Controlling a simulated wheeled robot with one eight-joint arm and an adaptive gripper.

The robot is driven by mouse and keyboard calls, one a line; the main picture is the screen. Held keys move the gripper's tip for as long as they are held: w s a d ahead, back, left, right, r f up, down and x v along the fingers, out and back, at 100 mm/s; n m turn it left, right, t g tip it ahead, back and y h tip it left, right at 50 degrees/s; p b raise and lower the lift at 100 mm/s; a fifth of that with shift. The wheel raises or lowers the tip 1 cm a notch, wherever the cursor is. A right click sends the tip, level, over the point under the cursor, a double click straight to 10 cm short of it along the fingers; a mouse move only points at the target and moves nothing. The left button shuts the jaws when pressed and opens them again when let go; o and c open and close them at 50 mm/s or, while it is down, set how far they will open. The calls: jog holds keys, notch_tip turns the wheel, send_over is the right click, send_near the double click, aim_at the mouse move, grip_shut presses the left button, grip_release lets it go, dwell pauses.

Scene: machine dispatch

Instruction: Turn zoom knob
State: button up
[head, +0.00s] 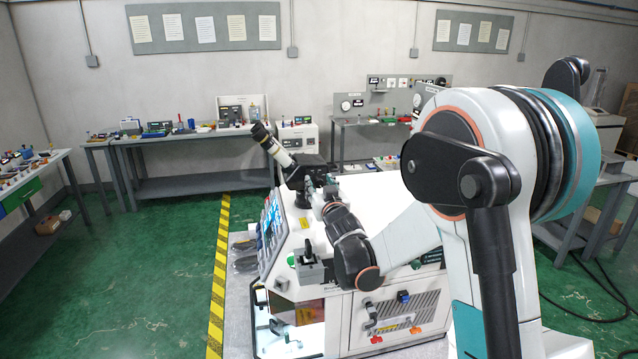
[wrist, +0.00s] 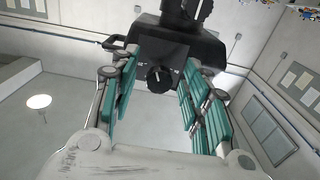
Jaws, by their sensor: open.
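A round black zoom knob (wrist: 159,77) with a pale pointer line sits on a dark panel, with small white marks beside it. In the wrist view it shows between the two fingers of my gripper (wrist: 160,66). The teal-padded fingers are spread apart, and I see no finger touching the knob. In the head view, the microscope (head: 272,146), with a white and black tube, stands tilted on the white machine. My gripper is close by its body (head: 322,192). The knob cannot be made out in the head view.
The white machine (head: 375,208) has a front panel with a blue knob (head: 403,296) and handles (head: 371,318). Workbenches (head: 190,140) with small items line the back wall.

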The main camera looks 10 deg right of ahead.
jog(key=shift+w, duration=0.6)
grip_shut()
jog(key=shift+n+b, duration=0.3)
jog(key=shift+b, duration=0.05)
jog(key=n+b, duration=0.3)
jog(key=shift+f+n, duration=0.15)
jog(key=shift+n, duration=0.15)
jog(key=n+b, duration=0.3)
jog(key=n, duration=0.2)
jog(key=shift+n, duration=0.3)
